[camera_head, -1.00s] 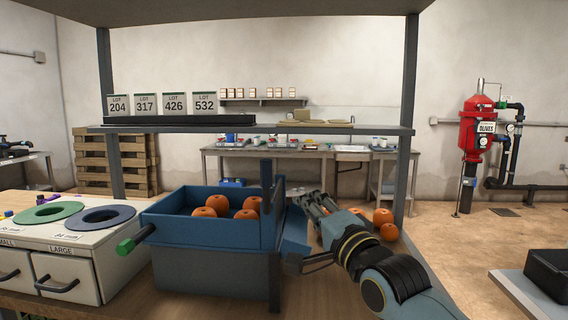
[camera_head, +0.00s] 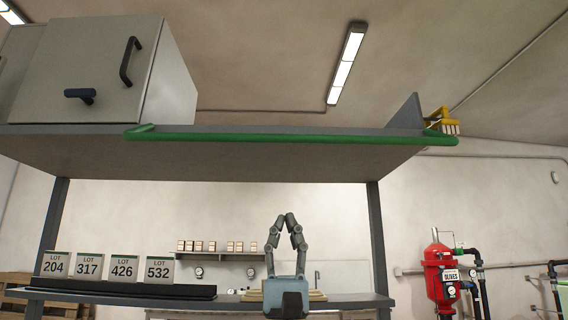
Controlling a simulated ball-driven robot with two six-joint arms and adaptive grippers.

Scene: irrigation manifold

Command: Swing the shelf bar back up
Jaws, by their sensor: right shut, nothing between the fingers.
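The shelf bar (camera_head: 300,138) is a long green bar along the front edge of the upper shelf (camera_head: 240,163). Its ends bend back to the shelf at left and right. It lies at about the level of the shelf's front edge; I cannot tell its exact tilt. My right gripper (camera_head: 287,216) points upward below the shelf, in the lower middle of the view. It is shut and empty, with its fingertips under the bar in the picture and apart from it. My left gripper is not in view.
A grey cabinet (camera_head: 95,75) with dark handles stands on the upper shelf at left. A yellow brush (camera_head: 441,121) lies at the right end by an upright plate. Lot signs (camera_head: 122,267) stand on the lower shelf. A red tank (camera_head: 440,271) is at far right.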

